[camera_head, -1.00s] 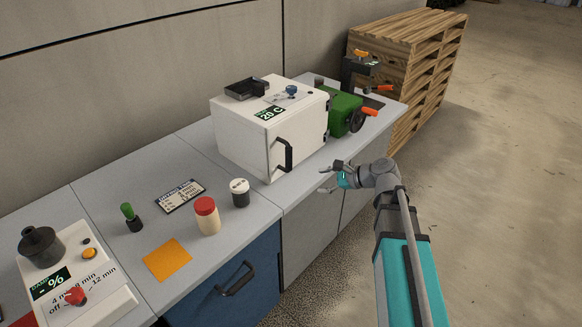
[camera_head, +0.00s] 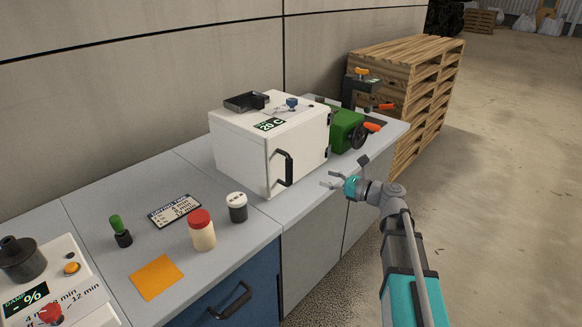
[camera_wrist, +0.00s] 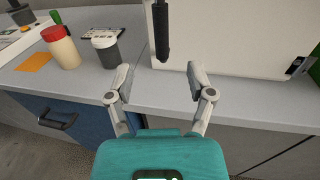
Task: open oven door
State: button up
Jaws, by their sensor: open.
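The oven is a white box (camera_head: 236,150) on the grey counter, with a "20 C" display on top. Its door (camera_head: 305,150) faces right and looks shut. A black bar handle (camera_head: 283,168) stands upright near the door's front edge. My gripper (camera_head: 331,180) is open and empty, to the right of the handle and apart from it. In the wrist view the fingers of my gripper (camera_wrist: 158,84) are spread over the counter edge. The handle (camera_wrist: 161,32) hangs ahead, between and beyond the fingertips, against the white door (camera_wrist: 230,38).
A green machine (camera_head: 346,130) with orange handles stands right of the oven. A red-capped jar (camera_head: 202,230), a black jar with a white lid (camera_head: 237,207) and an orange sheet (camera_head: 156,277) lie on the counter (camera_head: 185,262). Wooden pallets (camera_head: 407,80) are stacked behind. Floor at right is clear.

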aim_at(292, 167)
jog(key=shift+a, duration=0.1)
jog(key=x, duration=1.3)
jog(key=shift+w+a, duration=0.15)
jog(key=shift+a, duration=0.15)
grip_shut()
jog(key=shift+d, duration=0.25)
jog(key=shift+a, duration=0.25)
